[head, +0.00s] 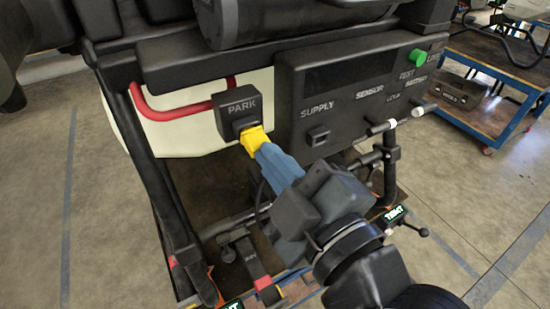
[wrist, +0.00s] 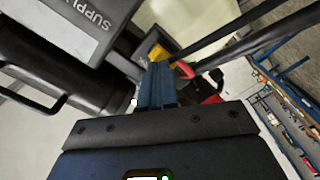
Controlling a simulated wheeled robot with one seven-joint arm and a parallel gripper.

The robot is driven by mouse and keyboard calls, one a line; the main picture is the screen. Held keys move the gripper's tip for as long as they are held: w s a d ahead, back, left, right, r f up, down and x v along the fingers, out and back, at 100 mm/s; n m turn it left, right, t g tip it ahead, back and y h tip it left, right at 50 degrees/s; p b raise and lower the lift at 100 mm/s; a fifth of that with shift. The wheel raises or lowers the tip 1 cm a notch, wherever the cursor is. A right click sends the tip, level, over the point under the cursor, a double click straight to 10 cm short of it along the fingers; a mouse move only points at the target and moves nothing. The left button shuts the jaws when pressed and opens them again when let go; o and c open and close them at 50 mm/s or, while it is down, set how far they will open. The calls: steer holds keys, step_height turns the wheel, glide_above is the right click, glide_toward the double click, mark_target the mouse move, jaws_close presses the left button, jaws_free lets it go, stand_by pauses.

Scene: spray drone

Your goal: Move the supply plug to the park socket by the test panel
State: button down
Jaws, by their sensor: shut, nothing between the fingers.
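The yellow supply plug (head: 252,138) sits at the mouth of the black PARK socket (head: 238,103), left of the test panel; how deep it is seated I cannot tell. The SUPPLY socket (head: 318,135) on the panel has no plug in it. My gripper (head: 266,152) has blue fingers, shut with nothing between them. Their tips are right at the plug's outer end; whether they touch it I cannot tell. In the wrist view the yellow plug (wrist: 158,53) shows just beyond the tips of the blue fingers (wrist: 157,70), partly hidden by them.
The dark test panel (head: 350,85) stands right of the PARK socket, with a green button (head: 417,56) and toggle switches. A red tube (head: 165,113) runs beside a pale tank (head: 190,85) on the left. A blue cart (head: 490,90) stands at the far right.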

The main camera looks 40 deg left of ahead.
steer(key=b+v, duration=0.3)
steer(key=v, duration=0.7)
steer(key=shift+d+f, duration=0.1)
stand_by(0.6)
steer(key=s+d+f+m+t+h, duration=0.1)
steer(key=d+f+m+t+h, duration=0.75)
steer(key=d+f+m, duration=0.8)
steer(key=s+d+m+h, duration=0.7)
steer(key=s+d, duration=0.5)
steer(key=s, duration=0.5)
steer(key=shift+s+d+f+h, duration=0.25)
steer(key=shift+d+f+h, duration=0.2)
steer(key=shift+h, duration=0.1)
steer(key=shift+m+g, duration=0.25)
